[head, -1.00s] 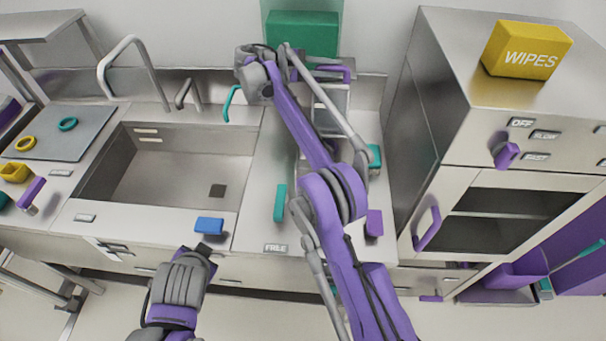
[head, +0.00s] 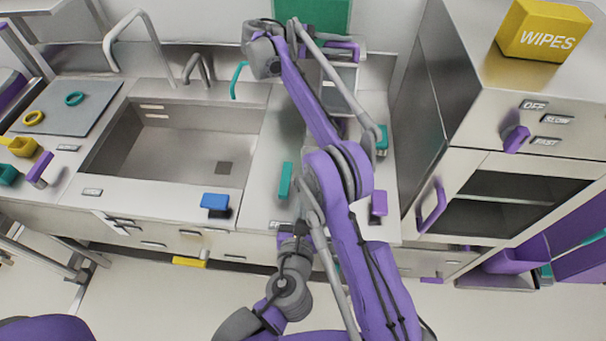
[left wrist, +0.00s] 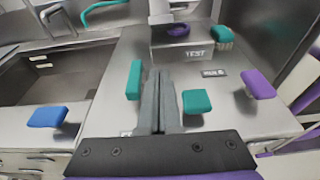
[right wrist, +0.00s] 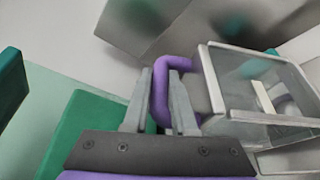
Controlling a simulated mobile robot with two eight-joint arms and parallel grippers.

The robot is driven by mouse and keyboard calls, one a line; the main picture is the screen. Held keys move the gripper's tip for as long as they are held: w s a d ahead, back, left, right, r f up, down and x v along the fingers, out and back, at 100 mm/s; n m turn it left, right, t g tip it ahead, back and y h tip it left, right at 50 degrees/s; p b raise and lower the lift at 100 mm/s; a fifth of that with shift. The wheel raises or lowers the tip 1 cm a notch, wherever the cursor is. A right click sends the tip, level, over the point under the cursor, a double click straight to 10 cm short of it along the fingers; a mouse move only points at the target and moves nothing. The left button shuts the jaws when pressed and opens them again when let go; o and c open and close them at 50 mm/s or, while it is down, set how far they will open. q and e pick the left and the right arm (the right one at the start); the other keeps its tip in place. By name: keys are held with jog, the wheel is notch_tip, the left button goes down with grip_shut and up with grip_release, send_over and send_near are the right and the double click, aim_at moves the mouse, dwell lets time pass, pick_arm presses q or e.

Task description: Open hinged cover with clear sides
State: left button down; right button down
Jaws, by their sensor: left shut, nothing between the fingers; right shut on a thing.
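The cover with clear sides and a pale frame (right wrist: 255,125) fills the right of the right wrist view. A purple handle (right wrist: 165,62) stands at its left edge. My right gripper (right wrist: 160,80) is shut on this handle. In the head view the cover (head: 340,88) is partly hidden behind my right arm; I cannot tell its exact angle. The handle shows at the back (head: 345,46). My left gripper (left wrist: 158,88) is shut and empty, over the counter near two teal blocks (left wrist: 134,78) (left wrist: 196,101). In the head view my right arm partly hides it.
A sink (head: 180,150) lies left of the cover, with a blue block (head: 215,201) at its front edge. A steel cabinet (head: 480,135) with yellow wipes (head: 545,32) stands right. A green box (head: 318,12) is behind. Purple block (head: 379,203) sits at the counter front.

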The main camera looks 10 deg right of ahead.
jog(key=shift+f, duration=0.25)
pick_arm(q)
jog(key=w+d+r, duration=0.1)
jog(key=w+d, duration=0.1)
jog(key=w, duration=0.8)
jog(key=shift+d, duration=0.35)
jog(key=shift+r, duration=0.1)
pick_arm(e)
jog(key=shift+w+f, duration=0.1)
jog(key=shift+w, duration=0.05)
pick_arm(q)
jog(key=shift+w+d+r, duration=0.1)
jog(key=shift+w+r, duration=0.35)
jog(key=shift+r, duration=0.4)
